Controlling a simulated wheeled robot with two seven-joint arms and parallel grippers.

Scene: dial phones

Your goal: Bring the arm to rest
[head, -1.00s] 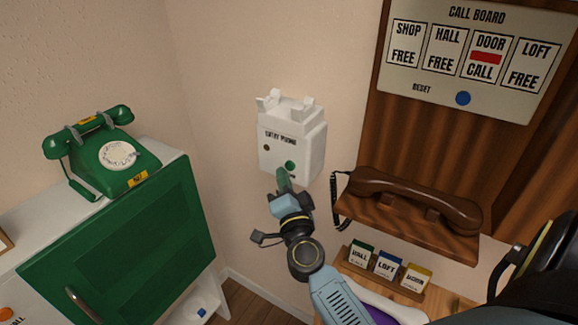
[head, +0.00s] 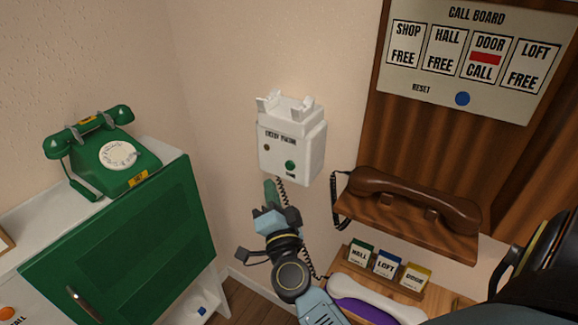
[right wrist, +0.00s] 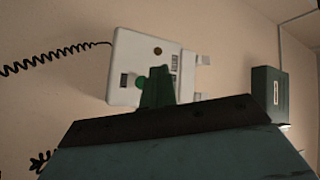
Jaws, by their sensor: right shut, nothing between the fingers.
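My right gripper (head: 270,192) is shut and empty, its tips a little below and to the left of the white entry phone (head: 288,150) on the wall. They look apart from the phone's green button (head: 290,165). In the right wrist view the shut fingers (right wrist: 157,85) overlap the entry phone (right wrist: 140,60) along the line of sight. The entry phone's top cradle is empty, and its coiled cord hangs behind my gripper. A white handset (head: 375,290) lies low on the wooden surface, over a purple patch. My left gripper is not in view.
A green dial phone (head: 115,155) stands on the cabinet (head: 130,230) at left. A brown handset (head: 415,200) rests on a wooden shelf at right, above several labelled blocks (head: 387,265). The call board (head: 475,55) marks DOOR with CALL. Open room lies between cabinet and entry phone.

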